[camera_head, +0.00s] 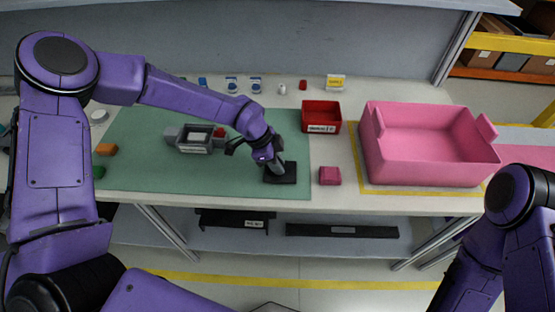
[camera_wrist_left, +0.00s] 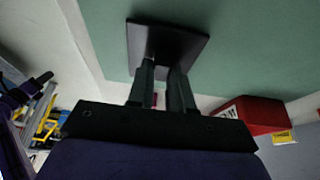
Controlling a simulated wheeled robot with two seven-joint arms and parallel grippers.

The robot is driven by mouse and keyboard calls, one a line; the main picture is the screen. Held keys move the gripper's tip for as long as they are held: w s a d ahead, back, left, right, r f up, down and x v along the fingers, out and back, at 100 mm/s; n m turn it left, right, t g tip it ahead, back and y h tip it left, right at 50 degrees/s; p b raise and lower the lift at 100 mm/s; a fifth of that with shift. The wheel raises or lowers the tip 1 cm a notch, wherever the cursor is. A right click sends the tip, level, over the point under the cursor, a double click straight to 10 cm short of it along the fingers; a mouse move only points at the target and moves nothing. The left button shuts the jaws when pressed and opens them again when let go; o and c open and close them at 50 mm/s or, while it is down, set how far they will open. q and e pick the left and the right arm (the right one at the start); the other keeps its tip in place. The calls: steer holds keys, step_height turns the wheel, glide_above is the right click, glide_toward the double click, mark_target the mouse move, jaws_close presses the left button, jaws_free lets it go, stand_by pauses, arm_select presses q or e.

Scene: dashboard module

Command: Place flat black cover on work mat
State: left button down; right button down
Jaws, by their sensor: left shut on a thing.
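The flat black cover (camera_head: 287,179) is at the front right part of the green work mat (camera_head: 225,181). My left gripper (camera_head: 274,166) comes down on it from above and is shut on it. In the left wrist view the cover (camera_wrist_left: 185,50) lies flat-on to the mat (camera_wrist_left: 245,60), with both fingers of the left gripper (camera_wrist_left: 162,72) meeting at its middle. I cannot tell whether the cover touches the mat or is slightly above it. My right arm shows at the lower right, but its gripper is out of view.
A grey dashboard module (camera_head: 194,139) sits mid-mat, left of the gripper. A red bin (camera_head: 322,115), a pink block (camera_head: 330,176) and a large pink crate (camera_head: 425,160) stand to the right. Small parts line the table's back.

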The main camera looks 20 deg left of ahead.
arm_select(q)
steer(key=shift+f, duration=0.25)
steer(key=c, duration=1)
jaws_free()
steer(key=b+v, duration=0.2)
steer(key=v, duration=1)
steer(key=shift+a, duration=0.1)
